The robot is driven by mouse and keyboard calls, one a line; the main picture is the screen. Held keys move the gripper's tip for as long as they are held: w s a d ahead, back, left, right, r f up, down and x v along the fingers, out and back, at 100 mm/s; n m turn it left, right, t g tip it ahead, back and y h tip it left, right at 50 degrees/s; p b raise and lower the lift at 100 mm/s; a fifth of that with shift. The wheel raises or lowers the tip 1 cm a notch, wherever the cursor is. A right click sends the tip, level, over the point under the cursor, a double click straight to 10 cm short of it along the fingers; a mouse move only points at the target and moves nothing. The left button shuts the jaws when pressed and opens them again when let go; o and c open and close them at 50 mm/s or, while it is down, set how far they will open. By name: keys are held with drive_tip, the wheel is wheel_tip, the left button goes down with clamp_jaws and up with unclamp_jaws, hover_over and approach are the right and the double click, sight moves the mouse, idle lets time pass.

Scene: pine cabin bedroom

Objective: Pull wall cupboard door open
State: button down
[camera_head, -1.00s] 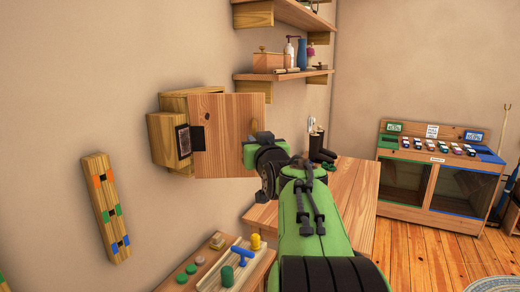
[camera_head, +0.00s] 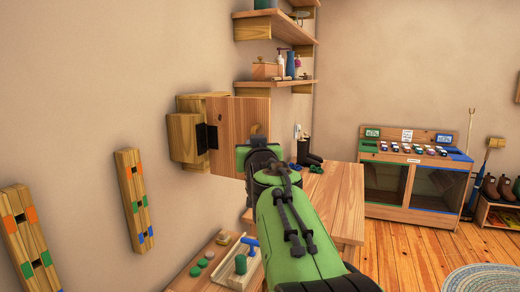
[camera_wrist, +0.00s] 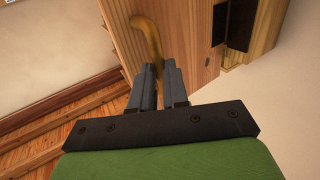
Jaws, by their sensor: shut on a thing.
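The wall cupboard (camera_head: 184,137) is a small pine box on the wall at the left. Its door (camera_head: 228,129) stands swung out from the box, with a dark hinge plate (camera_head: 207,136) at its left edge. In the wrist view the door (camera_wrist: 188,35) fills the upper middle, with a curved brass-coloured handle (camera_wrist: 148,35) on it. My gripper (camera_wrist: 159,78) is shut on the lower end of this handle. In the head view my green gripper (camera_head: 249,153) is at the door's lower right, and my wrist partly hides the handle.
Shelves (camera_head: 280,86) with bottles and a box hang on the wall just right of the door. A wooden table (camera_head: 325,195) stands below and beyond my arm. A lower surface with a tray (camera_head: 238,270) and coloured knobs is beneath. Striped wooden strips (camera_head: 134,195) are on the wall at left.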

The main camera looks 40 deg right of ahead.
drive_tip(key=shift+w+a+r+y, duration=0.1)
drive_tip(key=shift+w+a+y, duration=0.3)
drive_tip(key=shift+w+a, duration=0.3)
drive_tip(key=c, duration=1.4)
unclamp_jaws()
drive_tip(key=shift+w+a+n, duration=0.1)
drive_tip(key=shift+a+n, duration=0.1)
drive_tip(key=shift+n, duration=0.1)
drive_tip(key=shift+o, duration=1.4)
drive_tip(key=shift+w+a, duration=0.1)
drive_tip(key=shift+w, duration=0.2)
drive_tip(key=shift+s+f, duration=0.1)
drive_tip(key=shift+f, duration=0.1)
drive_tip(key=v, duration=1.5)
drive_tip(key=shift+s+f, duration=0.25)
drive_tip(key=shift+s, duration=0.1)
